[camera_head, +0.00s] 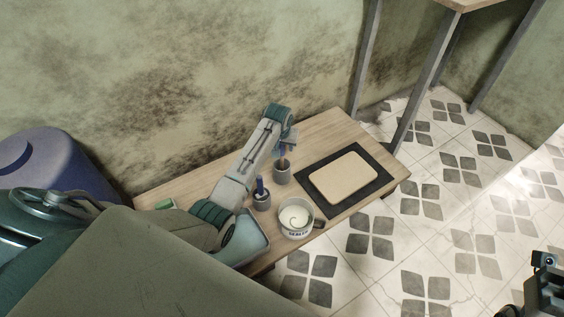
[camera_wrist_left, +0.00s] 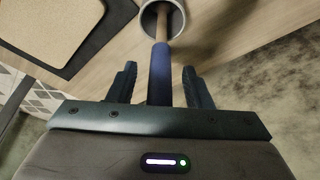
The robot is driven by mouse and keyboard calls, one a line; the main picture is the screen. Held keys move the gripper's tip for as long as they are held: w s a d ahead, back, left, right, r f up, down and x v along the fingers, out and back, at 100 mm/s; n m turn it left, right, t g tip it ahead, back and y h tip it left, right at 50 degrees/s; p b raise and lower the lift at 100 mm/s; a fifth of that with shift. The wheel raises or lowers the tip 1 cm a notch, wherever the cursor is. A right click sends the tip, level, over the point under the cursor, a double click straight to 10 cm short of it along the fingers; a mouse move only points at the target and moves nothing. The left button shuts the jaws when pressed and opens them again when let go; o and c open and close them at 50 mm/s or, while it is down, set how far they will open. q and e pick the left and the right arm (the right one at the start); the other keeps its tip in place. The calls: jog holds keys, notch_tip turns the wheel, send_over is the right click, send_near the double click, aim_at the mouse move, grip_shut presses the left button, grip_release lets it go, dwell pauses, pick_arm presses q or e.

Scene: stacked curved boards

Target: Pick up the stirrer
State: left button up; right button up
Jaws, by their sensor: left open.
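A stirrer with a blue handle (camera_wrist_left: 160,72) and a brown wooden shaft stands in a grey cup (camera_head: 282,172). My left gripper (camera_head: 286,147) is just above this cup. In the left wrist view its fingers (camera_wrist_left: 160,80) are open, one on each side of the blue handle, with a gap visible on both sides. The stirrer's lower end is hidden inside the cup. My right gripper (camera_head: 545,288) shows only partly at the right edge, far from the table; its jaws are not clear.
A second grey cup (camera_head: 261,203) holding a blue-handled tool stands close by, beside a white mug (camera_head: 297,230) with pale liquid. A beige board (camera_head: 344,178) lies on a black mat (camera_head: 384,180). The wooden table (camera_head: 335,122) meets the wall behind.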

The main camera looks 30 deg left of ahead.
pick_arm(q)
grip_shut()
